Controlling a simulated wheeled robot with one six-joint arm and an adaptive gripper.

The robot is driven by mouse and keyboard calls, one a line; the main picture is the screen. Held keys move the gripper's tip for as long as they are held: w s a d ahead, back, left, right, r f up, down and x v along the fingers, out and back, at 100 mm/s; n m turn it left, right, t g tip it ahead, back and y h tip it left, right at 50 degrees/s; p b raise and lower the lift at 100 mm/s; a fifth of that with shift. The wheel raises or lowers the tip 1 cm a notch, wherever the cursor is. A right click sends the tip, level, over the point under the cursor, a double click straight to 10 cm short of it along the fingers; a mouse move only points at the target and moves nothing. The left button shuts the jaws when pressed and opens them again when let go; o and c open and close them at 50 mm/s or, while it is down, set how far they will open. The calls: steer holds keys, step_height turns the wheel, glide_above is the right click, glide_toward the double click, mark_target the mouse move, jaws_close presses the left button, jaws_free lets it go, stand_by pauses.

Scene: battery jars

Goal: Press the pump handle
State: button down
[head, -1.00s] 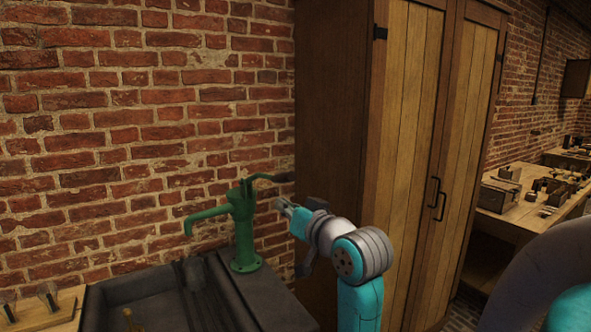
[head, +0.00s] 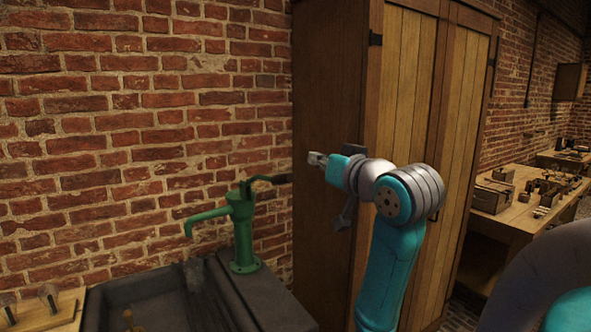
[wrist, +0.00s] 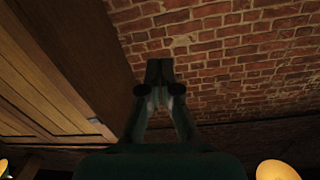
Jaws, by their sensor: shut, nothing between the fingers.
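The green pump (head: 243,230) stands upright on the dark counter against the brick wall. Its spout (head: 205,217) points left over the sink. Its dark pump handle (head: 272,180) sticks out to the right from the pump's top, close to level. My gripper (head: 318,159) is to the right of the handle's end and higher in the picture, with a visible gap between them. The gripper is shut and empty. In the wrist view my gripper (wrist: 160,80) shows against the brick wall, and neither the pump nor its handle is visible there.
A tall wooden cabinet (head: 335,100) stands close behind my arm, right of the pump. A dark sink (head: 110,290) lies left of the pump, with a wooden rack (head: 50,312) at its left. A workbench with small items (head: 525,212) is at the far right.

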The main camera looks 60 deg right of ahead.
glide_above(295, 176)
steer(key=d, duration=0.1)
steer(key=shift+w, duration=0.2)
steer(key=f, duration=0.2)
steer(key=shift+s+a+f, duration=0.2)
steer(key=shift+a+f, duration=0.1)
steer(key=shift+f, duration=0.05)
steer(key=shift+s+a+f, duration=0.1)
steer(key=shift+a+f, duration=0.15)
steer(key=shift+f, duration=0.3)
